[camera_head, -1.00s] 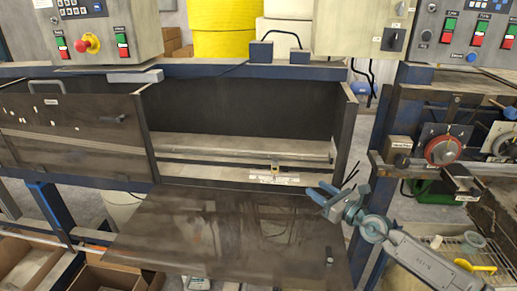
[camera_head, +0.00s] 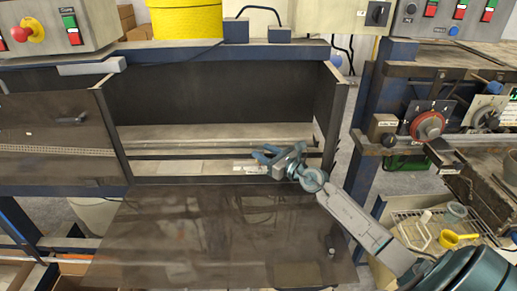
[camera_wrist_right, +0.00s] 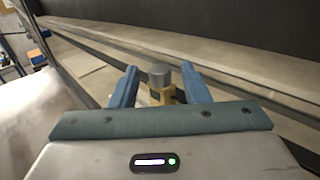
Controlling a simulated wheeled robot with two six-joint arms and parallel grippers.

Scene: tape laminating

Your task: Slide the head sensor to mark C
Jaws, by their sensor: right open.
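The head sensor (camera_wrist_right: 161,82), a small yellow block with a grey cylindrical knob, shows in the right wrist view between my right gripper's two blue fingers. The fingers stand apart on either side of it, and I cannot tell whether either touches it. In the head view my right gripper (camera_head: 264,155) is open at the rail (camera_head: 210,152) inside the open bay, and it hides the sensor. A white label strip (camera_head: 249,169) lies just below the gripper. Its marks, including C, are too small to read. My left gripper is not in view.
A dark panel (camera_head: 190,235) extends in front of the bay. The bay's right side wall (camera_head: 330,115) stands close to my right arm. Right of it are a red dial (camera_head: 428,126) and a wire basket (camera_head: 440,232) with a yellow scoop. The rail is clear to the left.

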